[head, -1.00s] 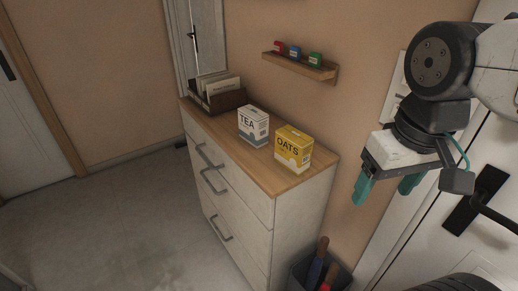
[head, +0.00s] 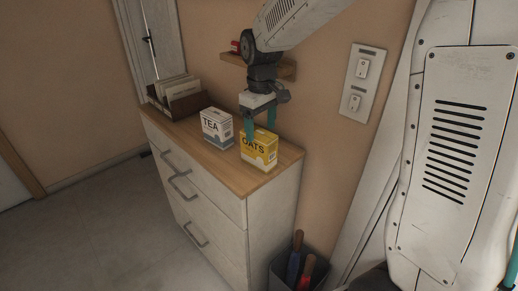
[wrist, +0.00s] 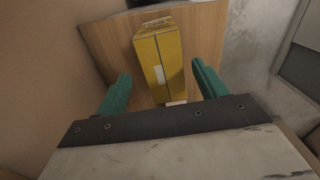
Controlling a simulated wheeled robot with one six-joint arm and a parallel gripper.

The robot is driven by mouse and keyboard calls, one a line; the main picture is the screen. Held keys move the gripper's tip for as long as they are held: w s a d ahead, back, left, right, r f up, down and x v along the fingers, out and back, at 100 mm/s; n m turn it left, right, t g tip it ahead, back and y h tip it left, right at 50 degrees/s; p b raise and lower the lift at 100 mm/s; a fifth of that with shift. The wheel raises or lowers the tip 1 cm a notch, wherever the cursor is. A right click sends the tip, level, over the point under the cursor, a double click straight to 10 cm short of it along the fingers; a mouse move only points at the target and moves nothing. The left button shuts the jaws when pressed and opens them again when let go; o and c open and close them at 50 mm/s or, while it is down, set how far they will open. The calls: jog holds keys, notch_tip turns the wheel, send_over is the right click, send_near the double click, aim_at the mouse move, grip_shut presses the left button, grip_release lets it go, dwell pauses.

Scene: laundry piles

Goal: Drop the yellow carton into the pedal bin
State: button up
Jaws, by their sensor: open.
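The yellow carton (head: 260,155), marked OATS, stands upright on the wooden top of the dresser near its right end. My gripper (head: 260,132) is open just above it, fingers pointing down. In the wrist view the carton's yellow top (wrist: 163,57) lies between the two teal fingers of my gripper (wrist: 160,78), with a gap on each side. I see no contact, and how far down the fingers reach is hard to tell. I cannot make out a pedal bin in these views.
A white TEA carton (head: 216,128) stands close to the left of the yellow one. A dark file box (head: 182,103) is farther left. A wall shelf (head: 232,60) is partly behind my arm. A grey holder with handled items (head: 284,270) stands beside the dresser.

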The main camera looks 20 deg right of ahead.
aim_at(260, 133)
jog(key=f, duration=0.7)
jog(key=shift+s+a+f, duration=0.1)
jog(key=shift+a+f, duration=0.1)
jog(key=shift+f, duration=0.1)
jog(key=c, duration=1.1)
jog(key=shift+c, duration=0.2)
jog(key=shift+r, duration=0.15)
jog(key=shift+r, duration=0.6)
notch_tip(260, 133, up, 2)
jog(key=shift+r, duration=0.15)
jog(key=s+r, duration=0.1)
jog(key=s, duration=1.5)
